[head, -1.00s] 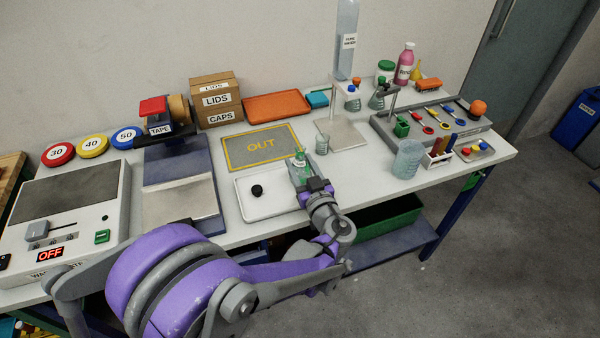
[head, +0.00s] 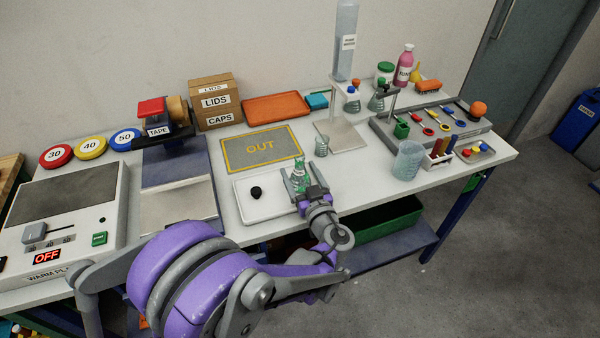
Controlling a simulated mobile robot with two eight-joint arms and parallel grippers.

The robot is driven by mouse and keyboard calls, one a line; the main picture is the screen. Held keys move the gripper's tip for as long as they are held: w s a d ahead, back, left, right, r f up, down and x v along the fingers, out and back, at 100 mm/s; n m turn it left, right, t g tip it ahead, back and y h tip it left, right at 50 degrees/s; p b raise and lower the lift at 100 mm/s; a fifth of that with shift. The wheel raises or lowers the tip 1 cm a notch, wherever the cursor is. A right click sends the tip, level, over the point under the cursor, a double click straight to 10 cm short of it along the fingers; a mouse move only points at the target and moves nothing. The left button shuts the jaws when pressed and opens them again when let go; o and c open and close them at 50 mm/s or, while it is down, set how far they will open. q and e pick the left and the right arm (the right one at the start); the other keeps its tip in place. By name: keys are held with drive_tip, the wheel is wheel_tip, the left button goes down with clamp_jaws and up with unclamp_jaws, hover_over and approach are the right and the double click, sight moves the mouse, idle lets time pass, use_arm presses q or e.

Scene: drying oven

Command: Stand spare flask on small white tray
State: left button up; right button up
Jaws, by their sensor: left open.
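The flask (head: 299,178) is a clear conical one with green in it. It looks upright at the right end of the small white tray (head: 262,211); whether its base touches the tray is hard to tell. My left gripper (head: 304,188) is open, its fingers spread at the flask on the near side. The fingers and wrist hide part of the flask's lower body and the tray's right end. A small black knob-like object (head: 256,192) sits on the left part of the tray. My right gripper does not show.
The grey OUT mat (head: 235,157) lies behind the tray. A larger beaker (head: 408,161) and a rack of tubes (head: 438,160) stand to the right. Bare tabletop lies between the tray and the large beaker.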

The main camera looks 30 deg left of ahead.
use_arm(q)
drive_tip(key=v, duration=1.2)
